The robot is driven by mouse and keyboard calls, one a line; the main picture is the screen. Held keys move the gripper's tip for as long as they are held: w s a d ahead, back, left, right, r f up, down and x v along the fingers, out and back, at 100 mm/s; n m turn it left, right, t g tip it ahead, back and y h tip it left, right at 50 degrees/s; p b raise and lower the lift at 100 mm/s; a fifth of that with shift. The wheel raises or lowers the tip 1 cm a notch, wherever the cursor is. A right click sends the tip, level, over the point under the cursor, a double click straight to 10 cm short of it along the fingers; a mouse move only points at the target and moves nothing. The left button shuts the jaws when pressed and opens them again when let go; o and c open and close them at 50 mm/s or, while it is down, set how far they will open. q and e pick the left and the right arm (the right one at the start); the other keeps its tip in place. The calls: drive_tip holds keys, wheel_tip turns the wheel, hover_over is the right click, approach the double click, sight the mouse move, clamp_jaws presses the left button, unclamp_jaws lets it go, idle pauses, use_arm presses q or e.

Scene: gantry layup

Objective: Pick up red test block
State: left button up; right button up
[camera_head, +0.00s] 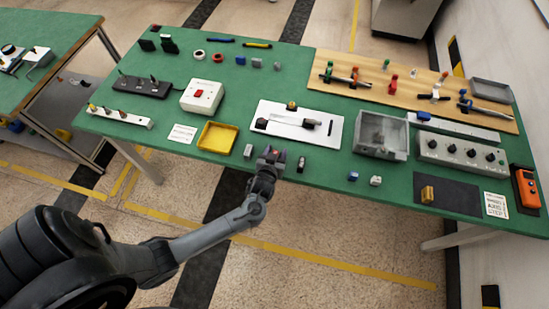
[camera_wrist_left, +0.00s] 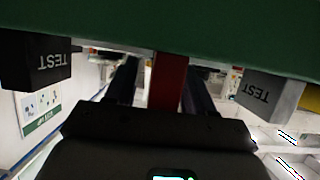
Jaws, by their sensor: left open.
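The red test block (camera_wrist_left: 168,82) shows in the left wrist view as an upright red strip between the two dark fingers of my left gripper (camera_wrist_left: 160,88). The fingers are apart, with a visible gap on each side of the block. In the head view my left gripper (camera_head: 272,155) is at the front edge of the green table, between a grey block (camera_head: 248,151) and a dark block (camera_head: 301,164). There the gripper mostly hides the red block. My right gripper is in neither view.
In the left wrist view, a dark block marked TEST (camera_wrist_left: 38,62) and a grey block marked TEST (camera_wrist_left: 268,97) flank the gripper. On the green table (camera_head: 330,185), a yellow tray (camera_head: 217,138) stands left and a white plate (camera_head: 335,130) lies behind.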

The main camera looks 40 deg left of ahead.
use_arm(q)
clamp_jaws()
drive_tip(key=shift+r, duration=0.2)
idle(0.3)
